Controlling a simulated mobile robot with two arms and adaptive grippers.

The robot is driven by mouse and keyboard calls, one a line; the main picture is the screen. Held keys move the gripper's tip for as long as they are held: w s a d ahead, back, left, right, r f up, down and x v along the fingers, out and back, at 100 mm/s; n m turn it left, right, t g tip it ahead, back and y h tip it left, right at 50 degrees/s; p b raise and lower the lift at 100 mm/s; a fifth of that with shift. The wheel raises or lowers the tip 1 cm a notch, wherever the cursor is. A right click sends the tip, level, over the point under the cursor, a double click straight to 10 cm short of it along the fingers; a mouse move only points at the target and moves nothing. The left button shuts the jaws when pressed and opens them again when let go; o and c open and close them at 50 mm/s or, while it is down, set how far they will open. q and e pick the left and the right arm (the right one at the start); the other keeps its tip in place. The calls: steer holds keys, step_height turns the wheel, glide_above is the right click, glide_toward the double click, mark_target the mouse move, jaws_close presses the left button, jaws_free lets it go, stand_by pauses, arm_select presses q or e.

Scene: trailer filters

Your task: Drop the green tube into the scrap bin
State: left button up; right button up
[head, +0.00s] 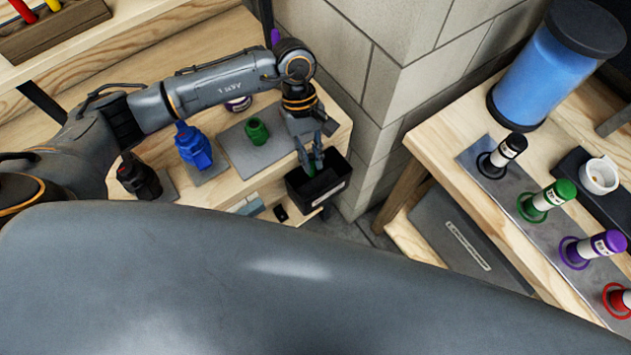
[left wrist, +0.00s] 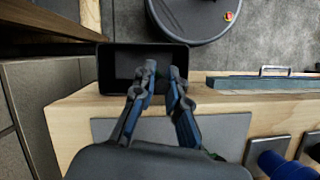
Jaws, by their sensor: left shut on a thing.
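My left gripper (head: 313,163) points down over a black open box (head: 325,193) with a white label at the end of the bench. It is shut on a green thing, seemingly the green tube (head: 311,171), of which only a little shows between the fingers in the head view. In the left wrist view the fingers (left wrist: 163,72) reach over the near edge of the black box (left wrist: 110,70), whose inside is dark. The label is too small to read. My right gripper is not in view.
A green housing (head: 257,131) and a blue housing (head: 193,146) stand on the bench. A second bench holds several labelled tubes, one green (head: 550,196), and a blue canister (head: 550,62). A block wall (head: 345,50) rises behind the box. A round dark container (left wrist: 190,38) stands beyond the box.

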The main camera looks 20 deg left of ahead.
mark_target(312, 166)
arm_select(q)
steer(key=shift+f+b, duration=0.5)
steer(key=shift+f, duration=1.45)
steer(key=o, duration=0.8)
steer(key=shift+w+a+r, duration=0.15)
steer(key=shift+r, duration=0.3)
steer(key=v, duration=1.1)
